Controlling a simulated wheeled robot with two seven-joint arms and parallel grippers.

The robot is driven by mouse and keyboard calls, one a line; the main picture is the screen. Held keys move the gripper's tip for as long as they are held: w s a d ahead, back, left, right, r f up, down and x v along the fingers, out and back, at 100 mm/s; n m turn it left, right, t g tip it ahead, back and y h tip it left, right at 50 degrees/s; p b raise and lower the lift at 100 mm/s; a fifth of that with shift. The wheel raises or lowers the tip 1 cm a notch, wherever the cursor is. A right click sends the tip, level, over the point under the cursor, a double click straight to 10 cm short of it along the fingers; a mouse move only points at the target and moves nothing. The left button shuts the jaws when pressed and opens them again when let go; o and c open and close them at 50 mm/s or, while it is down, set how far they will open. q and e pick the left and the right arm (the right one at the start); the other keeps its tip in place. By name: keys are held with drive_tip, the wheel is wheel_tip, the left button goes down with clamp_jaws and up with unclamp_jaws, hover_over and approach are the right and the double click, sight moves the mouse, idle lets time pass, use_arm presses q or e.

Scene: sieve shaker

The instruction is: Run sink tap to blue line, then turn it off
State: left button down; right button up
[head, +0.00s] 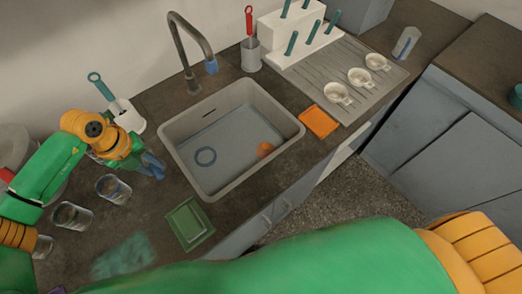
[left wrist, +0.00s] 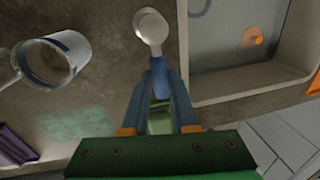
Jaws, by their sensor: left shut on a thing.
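The dark grey tap (head: 184,45) arches over the sink (head: 169,137), with a blue tip (head: 211,66). No stream of water shows below the tip. The basin floor looks grey-blue; I cannot tell a water level. A blue ring (head: 205,157) and an orange round piece (head: 265,150) are in the basin. My left gripper (head: 153,166) is low over the counter, left of the sink. In the left wrist view its blue fingers (left wrist: 158,66) are shut on a pale, round-ended lever-like piece (left wrist: 150,27). That piece is hidden in the head view. My right gripper is not in view.
Several glasses stand left, one with a blue band (left wrist: 62,52). A green tray (head: 189,223) lies in front of the sink. An orange sponge (head: 318,122) and a drainboard with white cups (head: 338,94) are at right.

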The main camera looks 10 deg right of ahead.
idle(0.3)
use_arm(q)
drive_tip(key=shift+w+d+r+n+p, duration=0.2)
drive_tip(key=shift+d+n+p, duration=0.25)
drive_tip(key=shift+n, duration=0.45)
drive_tip(key=shift+w+d+n+p, duration=0.15)
drive_tip(key=shift+n+p, duration=0.15)
drive_tip(key=shift+n, duration=0.3)
drive_tip(key=n, duration=0.1)
drive_tip(key=w+d+n, duration=0.1)
drive_tip(key=n, duration=0.1)
drive_tip(key=shift+f+t+y, duration=0.15)
drive_tip(key=shift+t+y, duration=0.15)
drive_tip(key=shift+w, duration=0.1)
idle(2.3)
